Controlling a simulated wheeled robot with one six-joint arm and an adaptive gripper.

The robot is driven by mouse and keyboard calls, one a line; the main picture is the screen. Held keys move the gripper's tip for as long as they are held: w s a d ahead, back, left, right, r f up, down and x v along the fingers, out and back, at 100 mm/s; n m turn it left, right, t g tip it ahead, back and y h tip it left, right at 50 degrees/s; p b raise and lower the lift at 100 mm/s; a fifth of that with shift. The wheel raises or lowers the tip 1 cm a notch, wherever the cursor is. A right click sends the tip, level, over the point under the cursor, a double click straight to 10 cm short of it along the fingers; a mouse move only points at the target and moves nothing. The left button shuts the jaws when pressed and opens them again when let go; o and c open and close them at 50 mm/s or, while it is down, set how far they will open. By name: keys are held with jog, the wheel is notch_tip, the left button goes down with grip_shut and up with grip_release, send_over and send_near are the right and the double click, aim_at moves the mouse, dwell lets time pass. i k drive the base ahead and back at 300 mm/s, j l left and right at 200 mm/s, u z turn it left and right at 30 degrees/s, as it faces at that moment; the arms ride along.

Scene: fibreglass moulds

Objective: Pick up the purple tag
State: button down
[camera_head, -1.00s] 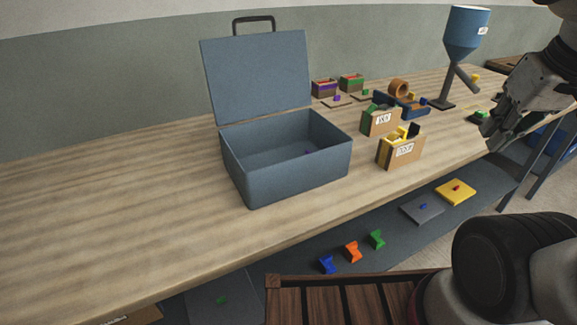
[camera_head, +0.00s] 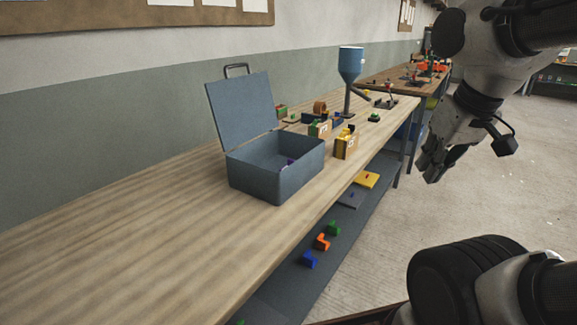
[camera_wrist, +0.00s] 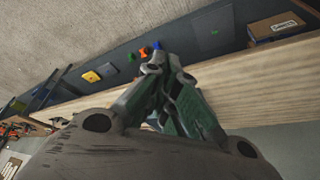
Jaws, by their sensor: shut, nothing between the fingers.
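A small purple piece (camera_head: 290,162) shows inside the open blue-grey case (camera_head: 283,188), near its back. It is too small to tell its shape or whether it is the tag. The case stands on the long wooden bench with its lid up. My gripper (camera_head: 433,172) hangs to the right of the bench, over the floor, well apart from the case. Its fingers are shut and empty. In the wrist view, the gripper's closed fingertips (camera_wrist: 157,58) are in front of the bench edge and lower shelf; no purple piece shows there.
The lower shelf holds orange (camera_head: 322,242), green (camera_head: 333,228) and blue (camera_head: 309,260) blocks. The bench's near left is bare. Open floor (camera_head: 510,200) lies at right.

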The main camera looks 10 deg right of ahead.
aim_at(290, 161)
jog(key=i+l+u, duration=0.15)
jog(key=l, duration=0.2)
jog(key=i+l+u, duration=0.35)
jog(key=l, duration=0.4)
jog(key=i+l+u, duration=0.2)
jog(key=l, duration=0.2)
jog(key=i+l+u, duration=0.15)
jog(key=l, duration=0.25)
jog(key=k, duration=0.05)
